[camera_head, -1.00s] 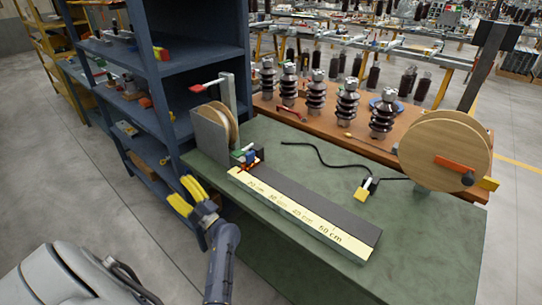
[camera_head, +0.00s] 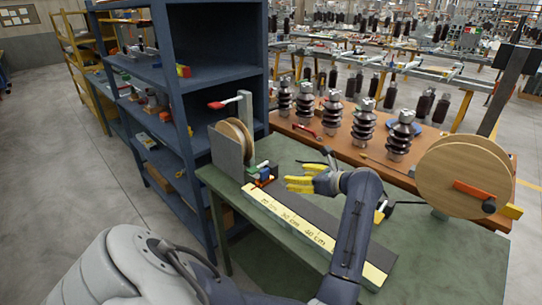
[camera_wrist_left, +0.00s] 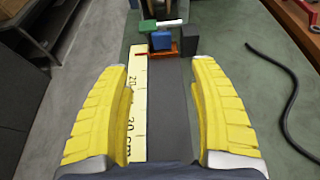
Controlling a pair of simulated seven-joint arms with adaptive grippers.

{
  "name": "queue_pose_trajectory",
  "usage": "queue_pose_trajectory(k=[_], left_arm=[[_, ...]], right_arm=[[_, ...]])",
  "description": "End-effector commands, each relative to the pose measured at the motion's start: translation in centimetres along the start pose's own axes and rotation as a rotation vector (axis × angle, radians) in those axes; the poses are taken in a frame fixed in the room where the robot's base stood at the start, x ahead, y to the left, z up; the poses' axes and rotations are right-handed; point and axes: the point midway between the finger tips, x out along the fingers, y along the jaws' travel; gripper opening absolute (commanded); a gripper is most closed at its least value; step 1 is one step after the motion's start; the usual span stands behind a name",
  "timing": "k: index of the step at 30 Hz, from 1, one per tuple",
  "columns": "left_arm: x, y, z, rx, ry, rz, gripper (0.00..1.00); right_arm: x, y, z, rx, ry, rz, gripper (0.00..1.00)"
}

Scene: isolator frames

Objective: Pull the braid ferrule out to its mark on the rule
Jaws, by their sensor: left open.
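The yellow rule (camera_head: 290,222), with centimetre marks, runs along the bench beside a dark strip (camera_head: 311,211). At its far end sits a small cluster: a blue block (camera_wrist_left: 161,40), an orange-red piece (camera_wrist_left: 163,51) and a green-and-white piece (camera_wrist_left: 149,25). I cannot tell which part is the braid ferrule; no braid shows along the strip. My left gripper (camera_head: 290,183) is open and empty above the strip, pointing toward the cluster. In the left wrist view its yellow fingers (camera_wrist_left: 163,64) stand apart on both sides of the strip, short of the blue block. My right gripper is out of view.
A wooden spool in a grey bracket (camera_head: 227,151) stands behind the cluster. A black cable (camera_wrist_left: 281,85) lies on the green bench (camera_head: 440,260) to the right. A large wooden reel (camera_head: 462,176) stands at the right. Blue shelving (camera_head: 184,110) borders the bench's left.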

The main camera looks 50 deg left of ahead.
Motion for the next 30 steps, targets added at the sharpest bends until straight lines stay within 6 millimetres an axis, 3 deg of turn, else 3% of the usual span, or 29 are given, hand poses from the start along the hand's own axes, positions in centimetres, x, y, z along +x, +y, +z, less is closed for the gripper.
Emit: queue_pose_trajectory(k=[5, 21, 30], left_arm=[[1.1, -0.2, -0.1, -0.011, 0.004, -0.006, 0.62], [10.7, -0.2, -0.1, -0.006, 0.001, -0.003, 0.62], [15.0, -0.2, -0.1, -0.008, 0.002, -0.004, 0.62]], right_arm=[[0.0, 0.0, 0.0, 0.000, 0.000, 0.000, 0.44], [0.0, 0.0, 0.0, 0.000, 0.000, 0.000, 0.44], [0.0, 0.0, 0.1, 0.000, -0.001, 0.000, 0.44]])
